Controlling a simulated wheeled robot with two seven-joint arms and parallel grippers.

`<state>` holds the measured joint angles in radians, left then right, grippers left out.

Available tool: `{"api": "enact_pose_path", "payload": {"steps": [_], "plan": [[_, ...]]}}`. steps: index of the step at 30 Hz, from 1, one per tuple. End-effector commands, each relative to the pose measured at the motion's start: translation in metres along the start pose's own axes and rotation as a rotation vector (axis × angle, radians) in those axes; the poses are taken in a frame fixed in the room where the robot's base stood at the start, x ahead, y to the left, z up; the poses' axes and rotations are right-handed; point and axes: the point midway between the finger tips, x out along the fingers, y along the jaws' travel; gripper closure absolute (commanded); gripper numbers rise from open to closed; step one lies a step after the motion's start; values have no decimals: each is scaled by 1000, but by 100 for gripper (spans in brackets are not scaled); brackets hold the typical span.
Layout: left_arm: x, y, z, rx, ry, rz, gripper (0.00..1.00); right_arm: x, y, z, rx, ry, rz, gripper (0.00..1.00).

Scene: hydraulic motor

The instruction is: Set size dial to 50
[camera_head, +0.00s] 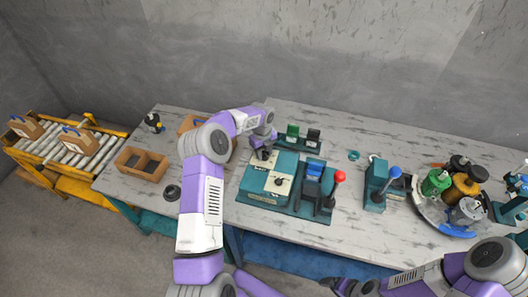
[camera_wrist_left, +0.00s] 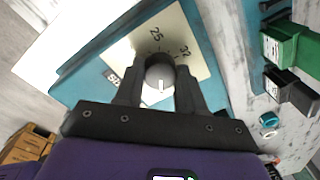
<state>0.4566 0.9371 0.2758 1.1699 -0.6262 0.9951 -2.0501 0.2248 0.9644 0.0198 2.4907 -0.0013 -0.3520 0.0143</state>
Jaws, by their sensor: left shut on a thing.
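The size dial is a grey round knob (camera_wrist_left: 160,78) on a cream plate (camera_wrist_left: 198,45) of the teal machine (camera_head: 258,197). In the left wrist view the plate shows 25 above the knob and 32 to its upper right. Another label at the left is partly hidden and hard to read. A white mark on the knob lies toward the bottom of the picture. My left gripper (camera_head: 263,153) is shut on the knob, one finger on each side, and hides it in the head view. My right gripper (camera_head: 340,287) hangs low at the bottom edge, away from the machine.
A second dial (camera_head: 281,182) and a red-knobbed lever (camera_head: 339,177) are on the machine. Green and black blocks (camera_head: 302,136) stand behind it. A blue-knobbed press (camera_head: 377,187) and a round tray (camera_head: 428,213) of parts are to the right. A wooden box (camera_head: 141,164) sits left.

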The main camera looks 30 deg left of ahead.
Motion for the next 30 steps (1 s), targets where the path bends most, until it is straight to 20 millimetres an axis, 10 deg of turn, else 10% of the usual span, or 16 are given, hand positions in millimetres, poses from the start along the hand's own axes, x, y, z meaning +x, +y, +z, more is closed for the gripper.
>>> {"api": "enact_pose_path", "payload": {"steps": [10,11,15,30], "plan": [[0,0,0,4,-1,-1,91,0,0,0,0,0,0,14],[0,0,0,4,-1,-1,56,0,0,0,0,0,0,14],[0,0,0,3,-1,-1,36,0,0,0,0,0,0,14],[-28,-1,0,1,-3,-3,36,-1,0,0,0,0,0,14]]}}
